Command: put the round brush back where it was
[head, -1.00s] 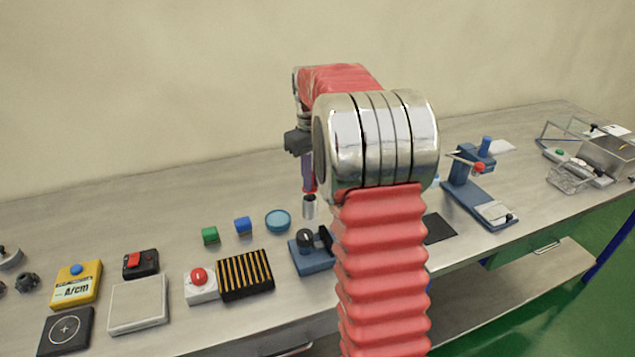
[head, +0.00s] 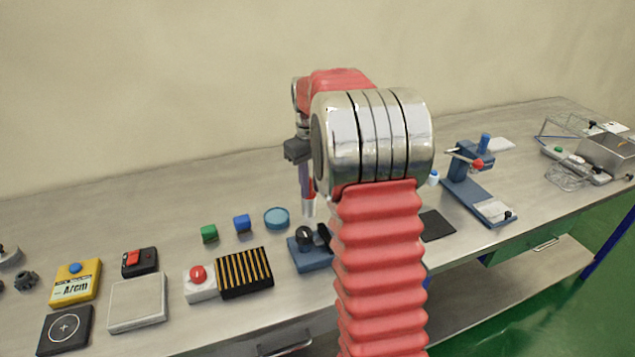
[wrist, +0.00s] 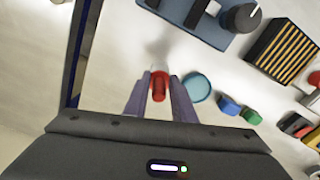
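The round brush, with a red handle and a pale cylindrical end (head: 309,208), hangs upright below my gripper (head: 308,190) in the head view. In the wrist view its red part (wrist: 158,88) sits between the two fingertips of my gripper (wrist: 158,95), which appear closed on it. The pale end points down and appears clear of the table. Part of my gripper is hidden behind my arm in the head view.
A blue dish (head: 276,217), a blue block (head: 242,223) and a green block (head: 209,233) lie left of the brush. A blue base with a black knob (head: 305,236) stands nearer. A black striped block (head: 245,273) is further left. Bare table (head: 180,200) lies behind.

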